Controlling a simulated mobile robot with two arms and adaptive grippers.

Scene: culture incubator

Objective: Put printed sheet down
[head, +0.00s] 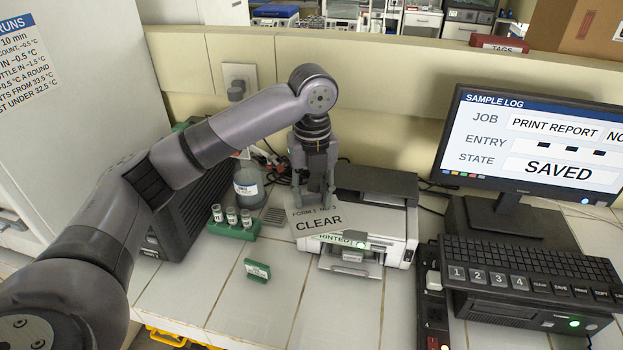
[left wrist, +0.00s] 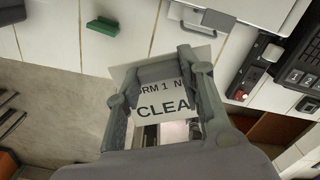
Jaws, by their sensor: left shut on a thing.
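The printed sheet (head: 320,224) is a pale sheet with "FORM 1" and "CLEAR" on it. My left gripper (head: 313,203) is shut on its upper edge and holds it in front of the printer (head: 398,222), partly covering the printer's label. In the left wrist view the sheet (left wrist: 165,108) shows between the fingers of the left gripper (left wrist: 160,75), its print partly cut off by them. I cannot tell whether the sheet touches the printer. My right gripper is not in view.
A green rack with several vials (head: 233,226) stands left of the printer, with a bottle (head: 249,182) behind. A small green sign (head: 257,270) stands on the tiled bench. The monitor (head: 530,150) and keypad (head: 500,280) are at right.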

